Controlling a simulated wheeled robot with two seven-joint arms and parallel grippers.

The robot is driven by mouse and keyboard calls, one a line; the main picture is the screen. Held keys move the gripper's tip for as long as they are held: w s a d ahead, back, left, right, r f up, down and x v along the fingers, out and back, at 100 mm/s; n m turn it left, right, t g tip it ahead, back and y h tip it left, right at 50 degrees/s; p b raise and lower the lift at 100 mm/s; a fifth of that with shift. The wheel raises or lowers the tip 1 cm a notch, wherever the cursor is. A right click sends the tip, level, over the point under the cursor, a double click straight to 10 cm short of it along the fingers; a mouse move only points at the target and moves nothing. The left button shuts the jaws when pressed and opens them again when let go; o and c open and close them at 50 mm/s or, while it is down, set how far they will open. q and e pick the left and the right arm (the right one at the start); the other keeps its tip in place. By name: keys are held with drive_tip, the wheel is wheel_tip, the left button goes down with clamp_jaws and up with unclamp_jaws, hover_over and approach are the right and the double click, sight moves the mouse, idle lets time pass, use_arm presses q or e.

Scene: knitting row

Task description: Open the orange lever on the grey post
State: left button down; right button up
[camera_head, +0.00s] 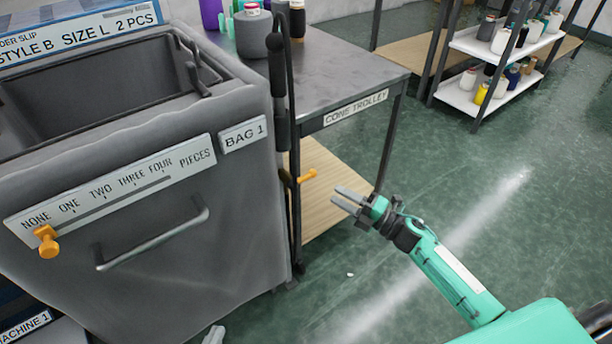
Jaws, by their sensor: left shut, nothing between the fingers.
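The grey post (279,88) stands upright between the grey bag bin and the trolley. A small orange lever (307,176) sticks out from it to the right, tilted slightly up. My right gripper (343,200) comes in from the lower right, with its two fingers parted and nothing between them. Its tips point left, a little right of and below the lever in the picture, apart from it. My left gripper (213,335) shows only as a grey tip at the bottom edge, in front of the bin and well below the lever; the rest is out of view.
The grey bin (245,200) fills the left, with a handle (155,240) and an orange slider knob (46,240). The cone trolley (340,75) stands behind the post, bearing yarn cones. Green floor to the right is open; racks stand at the back.

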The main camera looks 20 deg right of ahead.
sight(306, 175)
drive_tip(key=x, duration=1.1)
drive_tip(key=shift+r, duration=0.1)
drive_tip(key=shift+c, duration=0.3)
clamp_jaws()
